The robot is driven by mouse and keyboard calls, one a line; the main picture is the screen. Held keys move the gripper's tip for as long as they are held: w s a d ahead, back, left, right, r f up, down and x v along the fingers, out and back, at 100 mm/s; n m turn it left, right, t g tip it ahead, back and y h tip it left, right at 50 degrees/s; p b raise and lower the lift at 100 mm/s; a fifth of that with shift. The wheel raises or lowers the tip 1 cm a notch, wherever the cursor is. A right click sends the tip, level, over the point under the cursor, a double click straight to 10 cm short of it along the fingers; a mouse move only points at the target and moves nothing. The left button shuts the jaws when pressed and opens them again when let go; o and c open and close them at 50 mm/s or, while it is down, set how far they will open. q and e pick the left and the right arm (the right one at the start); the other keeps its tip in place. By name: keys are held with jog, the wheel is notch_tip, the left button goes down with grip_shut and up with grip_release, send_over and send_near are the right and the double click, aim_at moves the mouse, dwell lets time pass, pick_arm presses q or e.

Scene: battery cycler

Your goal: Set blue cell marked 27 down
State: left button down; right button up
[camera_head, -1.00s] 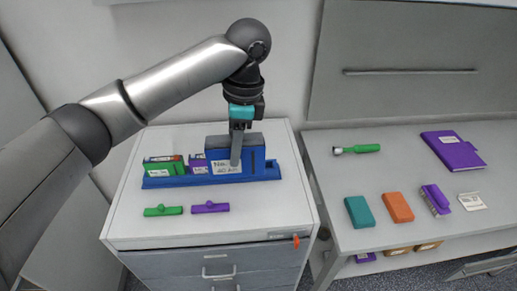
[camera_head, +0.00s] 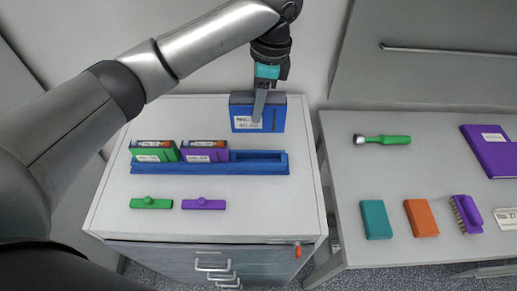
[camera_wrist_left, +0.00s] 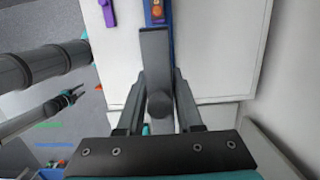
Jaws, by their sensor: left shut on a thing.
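The blue cell (camera_head: 277,113) is upright behind the rack, its white label facing front; the label text is too blurred to read surely. My left gripper (camera_head: 259,108) is shut on it from above. Whether its underside touches the cabinet top cannot be told. The blue rack (camera_head: 258,169) holds a green cell (camera_head: 146,155) and a purple cell (camera_head: 205,155) side by side; its right part is empty.
A green clip (camera_head: 151,203) and a purple clip (camera_head: 203,204) lie in front of the rack. The cabinet top (camera_head: 270,230) is clear at its front right. The right-hand table bears a green-handled tool (camera_head: 385,139), teal block (camera_head: 376,220), orange block (camera_head: 421,218), brush (camera_head: 466,214) and purple binder (camera_head: 491,150).

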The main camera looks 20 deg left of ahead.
aim_at(266, 114)
pick_arm(q)
notch_tip(266, 114, down, 15)
jog(key=shift+w+r+b, duration=0.1)
jog(key=shift+r+b, duration=0.05)
jog(key=shift+b, duration=0.15)
dwell(0.4)
jog(key=c, duration=0.6)
grip_release()
jog(key=shift+f, duration=0.2)
jog(key=shift+o, duration=0.2)
jog(key=r, duration=0.4)
jog(key=d+r, duration=0.1)
jog(key=r, duration=0.7)
jog(key=shift+w+d+r, duration=0.1)
jog(key=shift+w+d, duration=0.1)
jog(key=shift+d, duration=0.2)
